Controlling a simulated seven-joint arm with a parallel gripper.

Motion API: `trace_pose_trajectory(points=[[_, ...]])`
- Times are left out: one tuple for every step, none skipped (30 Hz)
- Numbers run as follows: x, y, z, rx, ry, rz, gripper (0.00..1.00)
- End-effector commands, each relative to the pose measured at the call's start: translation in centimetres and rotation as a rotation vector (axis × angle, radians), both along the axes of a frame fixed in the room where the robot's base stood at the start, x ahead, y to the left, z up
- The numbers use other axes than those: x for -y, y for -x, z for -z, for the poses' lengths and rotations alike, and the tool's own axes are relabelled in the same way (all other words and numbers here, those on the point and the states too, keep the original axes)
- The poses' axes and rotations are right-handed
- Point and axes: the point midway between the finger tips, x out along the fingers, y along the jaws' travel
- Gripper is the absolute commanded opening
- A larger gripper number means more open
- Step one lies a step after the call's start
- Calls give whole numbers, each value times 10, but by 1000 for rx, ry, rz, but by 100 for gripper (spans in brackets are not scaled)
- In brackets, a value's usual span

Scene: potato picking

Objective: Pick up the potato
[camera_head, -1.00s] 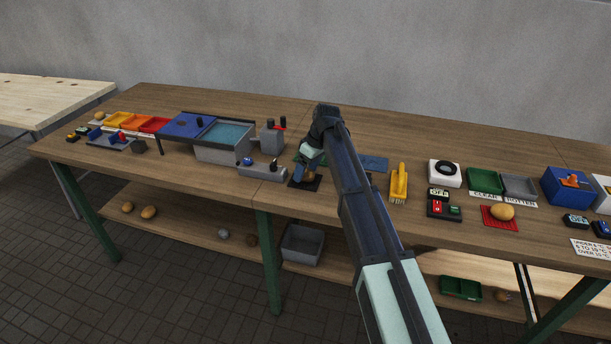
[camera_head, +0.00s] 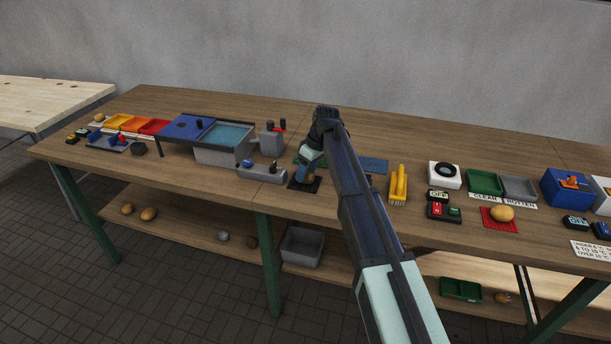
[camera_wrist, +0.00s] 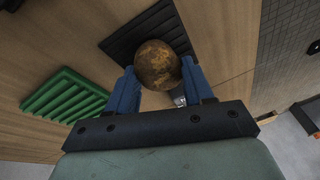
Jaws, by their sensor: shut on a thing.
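A brown, mottled potato (camera_wrist: 157,64) sits between the two blue fingers of my gripper (camera_wrist: 158,90) in the wrist view. The fingers are shut on it from both sides. Behind the potato lies a black ribbed mat (camera_wrist: 128,36). In the head view my gripper (camera_head: 306,176) is over this black mat (camera_head: 296,187) near the table's front edge. There the potato (camera_head: 309,180) is mostly hidden by the fingers. I cannot tell whether it touches the mat.
A green ribbed mat (camera_wrist: 66,103) lies beside the black one. A grey device (camera_head: 262,174) stands just left of my gripper, and a yellow brush (camera_head: 398,186) lies to the right. Another potato (camera_head: 501,213) rests on a red mat. Potatoes and a grey bin (camera_head: 301,247) are on the lower shelf.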

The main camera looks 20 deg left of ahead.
Motion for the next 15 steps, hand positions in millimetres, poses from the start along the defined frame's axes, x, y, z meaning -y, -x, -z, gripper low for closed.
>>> trace_pose_trajectory(points=[[0,0,-1,0,0,0,21],[0,0,-2,0,0,0,21],[0,0,-4,0,-1,0,21],[0,0,-6,1,-1,0,21],[0,-1,-9,1,-1,-1,21],[0,-1,-14,3,-1,0,21],[0,-1,-18,3,-1,0,21],[-1,-1,-23,3,-1,0,21],[0,-1,-29,1,-1,-1,21],[-1,-1,-35,1,-1,-1,21],[-1,-1,-41,3,-1,0,21],[-1,-1,-48,2,-1,1,20],[-1,-1,-53,1,-1,0,20],[-1,-1,-58,1,-1,0,20],[-1,-1,-65,1,-1,-1,20]])
